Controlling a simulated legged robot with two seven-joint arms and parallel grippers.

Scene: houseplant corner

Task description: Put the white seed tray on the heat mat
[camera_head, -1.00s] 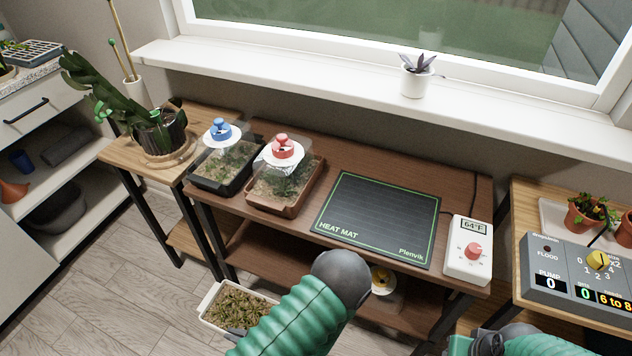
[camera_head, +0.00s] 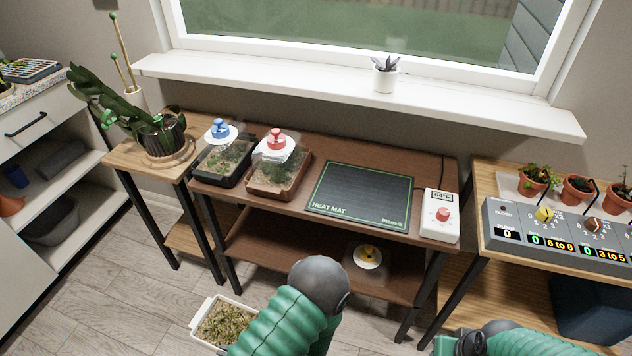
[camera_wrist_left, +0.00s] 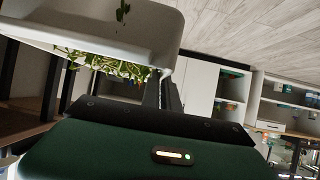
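The white seed tray (camera_head: 195,335), full of small green seedlings, is at the lower left of the head view, in front of the shelf unit and well short of the mat. My left arm hides its right part. The left wrist view, which looks upside down, shows its white wall (camera_wrist_left: 110,32) close up against my left gripper (camera_wrist_left: 165,90), which appears shut on it. The heat mat (camera_head: 362,188) is a black sheet with a green border, flat and bare on the brown shelf top. My right gripper (camera_head: 462,346) is at the bottom edge, mostly cut off; its fingers are unclear.
Two domed trays, one with a blue knob (camera_head: 219,129) and one with a red knob (camera_head: 276,138), stand left of the mat. A white thermostat (camera_head: 440,215) reading 64°F is at its right. A pump console (camera_head: 560,228) and potted plants are further right. A lower shelf holds a yellow-knobbed lid (camera_head: 368,255).

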